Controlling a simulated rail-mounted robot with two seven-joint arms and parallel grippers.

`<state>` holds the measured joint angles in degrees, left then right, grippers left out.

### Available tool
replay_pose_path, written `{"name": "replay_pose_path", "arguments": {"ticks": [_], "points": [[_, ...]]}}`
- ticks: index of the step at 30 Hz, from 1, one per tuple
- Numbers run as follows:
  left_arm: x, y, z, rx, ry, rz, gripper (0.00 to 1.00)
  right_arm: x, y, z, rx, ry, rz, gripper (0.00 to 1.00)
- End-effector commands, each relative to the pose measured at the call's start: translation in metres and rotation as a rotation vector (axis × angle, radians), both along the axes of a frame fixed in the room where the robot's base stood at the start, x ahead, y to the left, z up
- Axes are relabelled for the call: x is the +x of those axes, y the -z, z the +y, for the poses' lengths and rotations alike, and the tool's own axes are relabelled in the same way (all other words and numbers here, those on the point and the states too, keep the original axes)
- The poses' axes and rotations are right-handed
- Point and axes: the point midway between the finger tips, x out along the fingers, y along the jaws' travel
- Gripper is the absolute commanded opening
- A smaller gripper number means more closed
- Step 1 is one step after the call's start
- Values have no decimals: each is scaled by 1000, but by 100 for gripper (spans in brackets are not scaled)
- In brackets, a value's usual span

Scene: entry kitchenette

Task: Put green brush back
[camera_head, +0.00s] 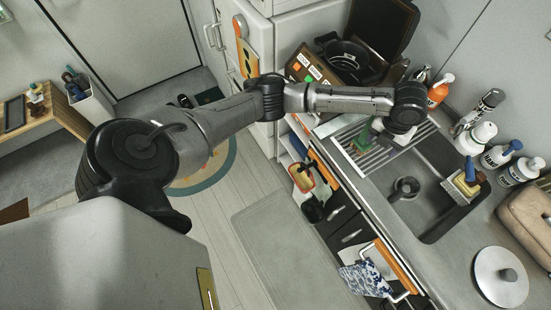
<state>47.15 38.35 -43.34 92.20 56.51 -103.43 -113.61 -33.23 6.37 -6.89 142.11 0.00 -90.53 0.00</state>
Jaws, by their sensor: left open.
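A green item (361,141), which looks like the green brush, is on the slatted drying rack (372,162) at the left end of the sink. My left arm reaches across from the left, and its wrist bends down over the rack. My left gripper (374,133) is open, close beside the green item. The arm and gripper partly hide that item, and I cannot tell whether they touch. My right gripper is out of view.
The sink basin (437,160) lies right of the rack. A yellow and blue brush (465,182) sits at its right edge. Several bottles, including an orange one (439,90), stand along the wall. A black pan (348,60) is behind my forearm. A round lid (501,278) lies on the near counter.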

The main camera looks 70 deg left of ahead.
Motion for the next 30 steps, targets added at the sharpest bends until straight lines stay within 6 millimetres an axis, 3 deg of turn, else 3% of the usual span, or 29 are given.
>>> {"name": "replay_pose_path", "arguments": {"ticks": [1,6,13,17,21,27,30], "points": [[-19,28,-24,-25,-70,0,61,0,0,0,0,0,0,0],[-75,83,-77,-121,-410,-32,61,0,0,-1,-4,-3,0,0],[-161,124,-117,-280,-993,-30,61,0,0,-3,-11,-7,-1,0],[-210,133,-119,-351,-1369,-17,61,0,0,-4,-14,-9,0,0],[-257,136,-107,-396,-1757,-16,61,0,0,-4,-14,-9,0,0],[-307,131,-84,-418,-2171,-48,61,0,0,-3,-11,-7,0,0],[-322,128,-75,-422,-2295,-70,61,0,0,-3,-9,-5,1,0]]}}
